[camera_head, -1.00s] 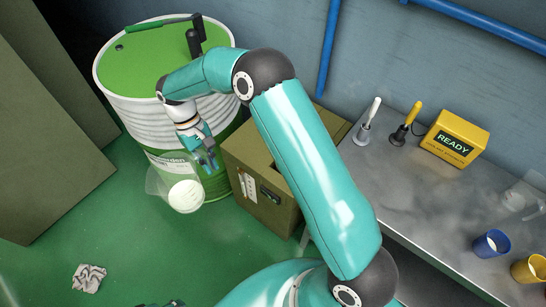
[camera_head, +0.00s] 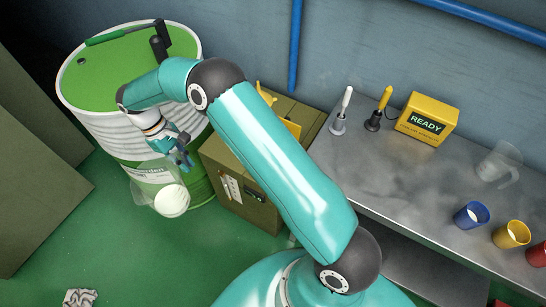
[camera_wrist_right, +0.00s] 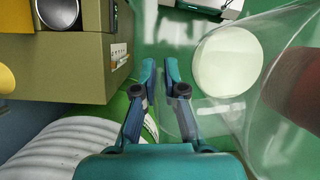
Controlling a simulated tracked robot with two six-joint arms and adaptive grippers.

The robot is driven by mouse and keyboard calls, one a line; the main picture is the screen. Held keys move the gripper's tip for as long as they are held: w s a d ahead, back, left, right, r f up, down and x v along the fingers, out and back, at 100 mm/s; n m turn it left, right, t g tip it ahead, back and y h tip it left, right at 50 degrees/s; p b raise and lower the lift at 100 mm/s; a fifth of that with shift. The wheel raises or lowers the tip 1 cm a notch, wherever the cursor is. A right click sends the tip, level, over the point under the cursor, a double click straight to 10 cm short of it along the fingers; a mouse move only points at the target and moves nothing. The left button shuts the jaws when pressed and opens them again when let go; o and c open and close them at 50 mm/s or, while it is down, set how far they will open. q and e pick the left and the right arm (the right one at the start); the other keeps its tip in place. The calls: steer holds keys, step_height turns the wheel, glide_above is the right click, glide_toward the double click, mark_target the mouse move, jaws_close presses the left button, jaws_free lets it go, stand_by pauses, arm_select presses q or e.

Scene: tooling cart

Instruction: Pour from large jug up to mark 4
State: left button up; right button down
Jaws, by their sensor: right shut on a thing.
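My right gripper (camera_head: 183,158) is shut on a large clear jug (camera_head: 143,190) and holds it in front of the green drum, above the floor. A round cream-white patch (camera_head: 172,201) shows in the jug. In the right wrist view the gripper's fingers (camera_wrist_right: 166,75) stand beside the jug's clear wall (camera_wrist_right: 275,40), with the cream disc (camera_wrist_right: 228,62) inside. The grip point is partly hidden. A second clear jug (camera_head: 499,163) stands on the metal cart. I cannot make out a mark 4. My left gripper is out of view.
The metal cart top (camera_head: 400,175) carries a blue cup (camera_head: 471,215), a yellow cup (camera_head: 511,234), a red cup (camera_head: 538,252) and a yellow READY box (camera_head: 427,118). An olive box (camera_head: 235,185) stands between drum (camera_head: 95,85) and cart. A crumpled cloth (camera_head: 80,297) lies on the floor.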

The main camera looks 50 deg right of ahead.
steer(key=w+d+f+n+t+h+p, duration=0.1)
steer(key=w+d+f+n+t+h, duration=0.1)
steer(key=w+d+n, duration=0.4)
steer(key=w+d+f+n+t+h+p, duration=0.1)
steer(key=w+d+n, duration=0.5)
steer(key=d+n, duration=0.7)
steer(key=shift+w+d+f+n+t+h+p, duration=0.15)
steer(key=shift+d+f+n+t+h+p, duration=0.25)
steer(key=shift+f+t, duration=0.8)
steer(key=shift+a+r, duration=0.1)
steer(key=shift+a, duration=0.1)
